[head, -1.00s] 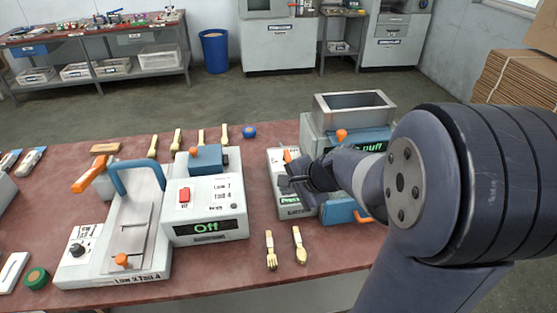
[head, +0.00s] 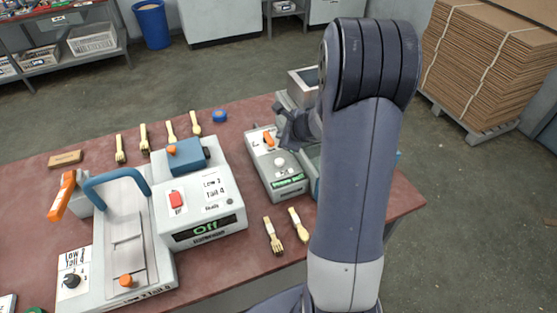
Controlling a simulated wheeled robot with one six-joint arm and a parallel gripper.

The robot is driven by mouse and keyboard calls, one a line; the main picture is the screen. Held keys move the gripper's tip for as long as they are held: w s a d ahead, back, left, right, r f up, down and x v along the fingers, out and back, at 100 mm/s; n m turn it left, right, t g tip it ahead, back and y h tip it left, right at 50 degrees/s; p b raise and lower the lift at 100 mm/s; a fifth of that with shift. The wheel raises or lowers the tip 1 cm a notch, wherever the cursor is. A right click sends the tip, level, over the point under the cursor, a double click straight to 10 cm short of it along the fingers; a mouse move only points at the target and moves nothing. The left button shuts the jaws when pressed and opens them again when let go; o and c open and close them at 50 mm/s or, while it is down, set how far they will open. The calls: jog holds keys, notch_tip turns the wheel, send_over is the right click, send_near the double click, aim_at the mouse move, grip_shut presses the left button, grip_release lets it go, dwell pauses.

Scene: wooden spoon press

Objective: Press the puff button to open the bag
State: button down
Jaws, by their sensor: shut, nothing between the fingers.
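A pale grey control box (head: 262,170) stands right of the middle of the red table, with a green-lit display (head: 288,184) on its front whose text is too small to read surely. On its top are a round white button (head: 280,161) and an orange part (head: 268,141). My dark gripper (head: 283,130) is shut and empty, at the right rear edge of this box, near the orange part. I cannot tell whether it touches anything. The puff machine with its metal hopper (head: 301,82) stands behind my arm, mostly hidden. I see no bag.
Wooden spoons and forks (head: 272,236) lie in front and behind. Stacked cardboard (head: 490,65) stands beyond the table at right.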

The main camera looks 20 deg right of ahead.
aim_at(282, 163)
jog(key=shift+f, duration=0.1)
notch_tip(282, 163, down, 9)
jog(key=b, duration=0.8)
jog(key=shift+r, duration=0.2)
jog(key=shift+f+b, duration=0.15)
jog(key=shift+b, duration=0.15)
dwell(1.3)
jog(key=shift+f+b, duration=0.25)
jog(key=shift+b, duration=0.1)
jog(key=shift+f+b, duration=0.5)
jog(key=shift+b, duration=0.05)
dwell(0.7)
jog(key=shift+r+p, duration=0.75)
jog(key=shift+r, duration=0.2)
